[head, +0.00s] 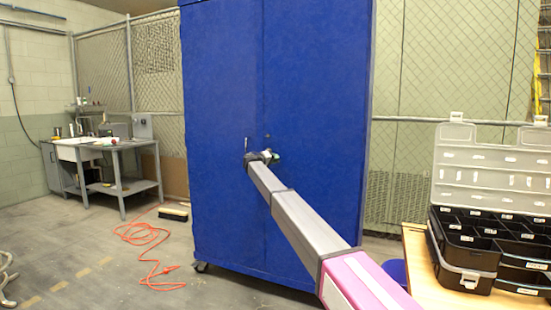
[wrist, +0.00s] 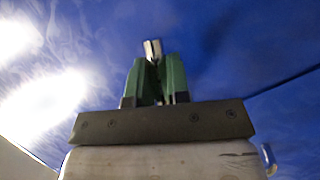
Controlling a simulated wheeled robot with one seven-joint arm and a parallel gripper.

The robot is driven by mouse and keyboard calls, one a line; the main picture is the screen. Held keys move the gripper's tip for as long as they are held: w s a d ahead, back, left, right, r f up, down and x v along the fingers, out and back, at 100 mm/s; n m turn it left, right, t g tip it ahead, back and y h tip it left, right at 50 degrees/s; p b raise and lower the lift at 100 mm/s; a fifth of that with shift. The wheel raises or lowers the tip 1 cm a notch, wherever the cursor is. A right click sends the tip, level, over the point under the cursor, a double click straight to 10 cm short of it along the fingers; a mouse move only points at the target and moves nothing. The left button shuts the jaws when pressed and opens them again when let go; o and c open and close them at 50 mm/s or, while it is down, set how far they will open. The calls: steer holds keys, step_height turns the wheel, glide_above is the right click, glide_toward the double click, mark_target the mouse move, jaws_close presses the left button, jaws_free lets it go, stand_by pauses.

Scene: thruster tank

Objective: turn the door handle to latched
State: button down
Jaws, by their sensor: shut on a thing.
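The tall blue cabinet (head: 225,85) stands upright with its two doors closed along a vertical seam. My gripper (head: 274,155) is at the cabinet front, near the seam at mid height. In the wrist view the green fingers of my gripper (wrist: 158,72) are shut on a small silver piece, which looks like the door handle (wrist: 152,47). Only its end shows past the fingertips. In the head view my wrist and gripper hide most of the handle, so I cannot tell its angle.
An open black organizer case (head: 465,240) stands on a wooden table (head: 415,260) at right. A grey workbench (head: 120,150) is at left.

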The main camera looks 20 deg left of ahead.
steer(key=a+f+m+g+y, duration=0.2)
steer(key=a+f+m+y, duration=0.1)
steer(key=m, duration=0.5)
steer(key=shift+w+a+m+y, duration=0.25)
steer(key=shift+a+y, duration=0.55)
steer(key=shift+a, duration=0.45)
steer(key=c, duration=1.1)
jaws_free()
steer(key=shift+s, duration=0.1)
steer(key=v, duration=1)
steer(key=shift+s+r, duration=0.25)
